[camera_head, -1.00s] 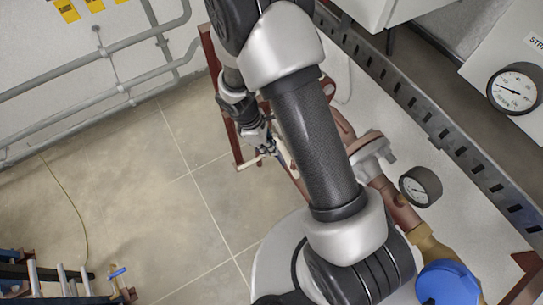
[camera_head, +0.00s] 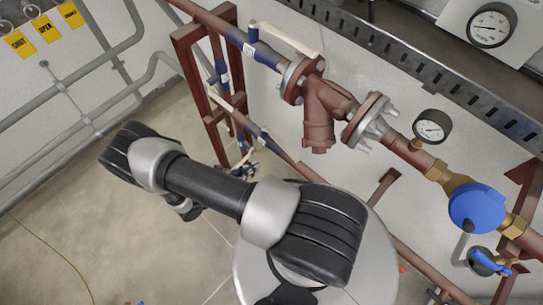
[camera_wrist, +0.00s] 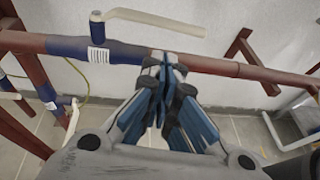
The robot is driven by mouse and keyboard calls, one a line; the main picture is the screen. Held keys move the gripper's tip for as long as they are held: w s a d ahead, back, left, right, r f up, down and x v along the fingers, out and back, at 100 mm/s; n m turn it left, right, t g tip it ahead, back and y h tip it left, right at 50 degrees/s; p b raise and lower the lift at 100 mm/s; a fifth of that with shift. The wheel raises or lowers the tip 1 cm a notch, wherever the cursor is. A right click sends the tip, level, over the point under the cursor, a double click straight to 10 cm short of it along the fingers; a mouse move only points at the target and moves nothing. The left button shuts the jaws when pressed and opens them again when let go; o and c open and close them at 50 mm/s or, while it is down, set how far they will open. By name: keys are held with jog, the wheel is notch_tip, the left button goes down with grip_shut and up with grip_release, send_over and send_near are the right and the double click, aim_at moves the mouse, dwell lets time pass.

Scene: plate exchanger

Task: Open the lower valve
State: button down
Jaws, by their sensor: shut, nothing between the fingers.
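In the wrist view a red-brown pipe (camera_wrist: 225,67) runs across with a blue valve section (camera_wrist: 75,48), which bears a white label. A cream lever (camera_wrist: 155,22) extends right from its stem, roughly along the pipe. My gripper (camera_wrist: 167,66) is shut and empty, its fingertips overlapping the pipe right of the blue section, below the lever. I cannot tell whether they touch the pipe. In the head view the lower pipe's blue section (camera_head: 259,137) and a cream lever (camera_head: 221,101) show above my gripper (camera_head: 246,168), which is small and partly hidden there.
An upper pipe has a blue section (camera_head: 262,52) and a cream lever (camera_head: 290,40). A strainer (camera_head: 319,125), a gauge (camera_head: 432,126) and a blue-capped fitting (camera_head: 476,207) stand right. A red frame (camera_head: 190,85) is at left.

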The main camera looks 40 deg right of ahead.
jog(key=b, duration=0.2)
send_near(280, 143)
jog(key=s+d+f, duration=0.2)
jog(key=d+f, duration=0.2)
jog(key=f, duration=0.1)
jog(key=shift+s+d+r, duration=0.1)
jog(key=shift+d+r, duration=0.1)
jog(key=shift+d, duration=0.35)
